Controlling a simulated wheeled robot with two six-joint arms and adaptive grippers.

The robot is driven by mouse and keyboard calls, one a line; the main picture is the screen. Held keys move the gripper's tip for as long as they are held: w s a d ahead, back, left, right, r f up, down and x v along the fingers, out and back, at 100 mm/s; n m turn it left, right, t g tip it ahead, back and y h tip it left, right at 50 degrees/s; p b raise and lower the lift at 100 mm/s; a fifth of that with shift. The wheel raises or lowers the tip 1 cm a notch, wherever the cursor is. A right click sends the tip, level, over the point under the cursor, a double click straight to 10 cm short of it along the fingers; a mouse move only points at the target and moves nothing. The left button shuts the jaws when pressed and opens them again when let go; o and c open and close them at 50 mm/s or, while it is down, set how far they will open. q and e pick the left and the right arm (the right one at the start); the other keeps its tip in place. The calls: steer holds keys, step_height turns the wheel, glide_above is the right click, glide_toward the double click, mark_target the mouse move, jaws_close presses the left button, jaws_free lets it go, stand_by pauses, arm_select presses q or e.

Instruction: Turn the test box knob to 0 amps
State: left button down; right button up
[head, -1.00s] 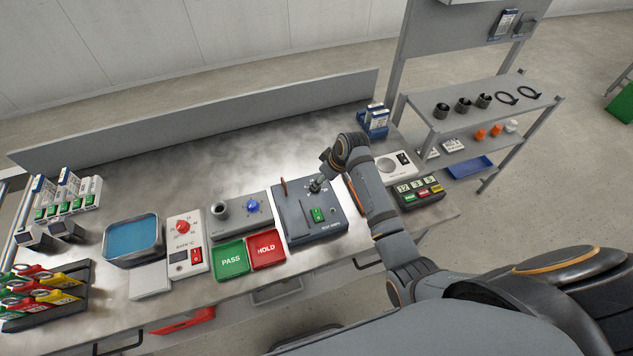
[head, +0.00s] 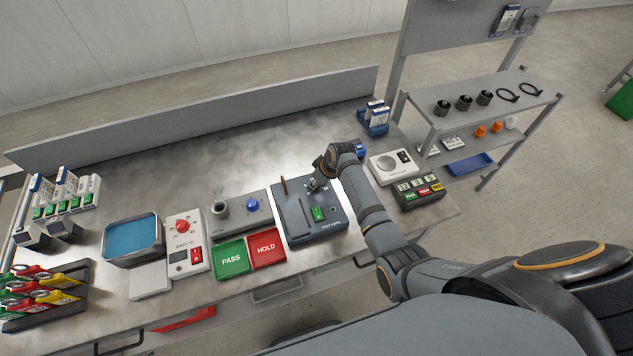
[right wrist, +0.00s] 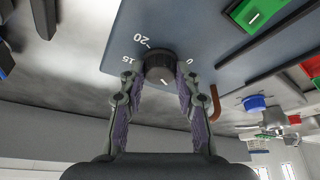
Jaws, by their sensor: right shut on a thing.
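The grey-blue test box (head: 296,222) stands on the bench, with a green rocker switch (head: 318,214) on its sloped face. My right gripper (head: 316,186) is over the box's upper right, at the knob. In the right wrist view, the black round knob (right wrist: 159,66) sits between the two fingers of my right gripper (right wrist: 160,76), which are shut on its sides. Printed marks 15, 20 and 0 show around it. A short white line shows on the knob's near side, between the 15 and the 0, not lined up with the 0. The left gripper is out of view.
Right of my arm are a white scale (head: 393,168) and a counter (head: 419,190). The bench behind the box is clear.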

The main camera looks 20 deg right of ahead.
steer(key=shift+c, duration=1.2)
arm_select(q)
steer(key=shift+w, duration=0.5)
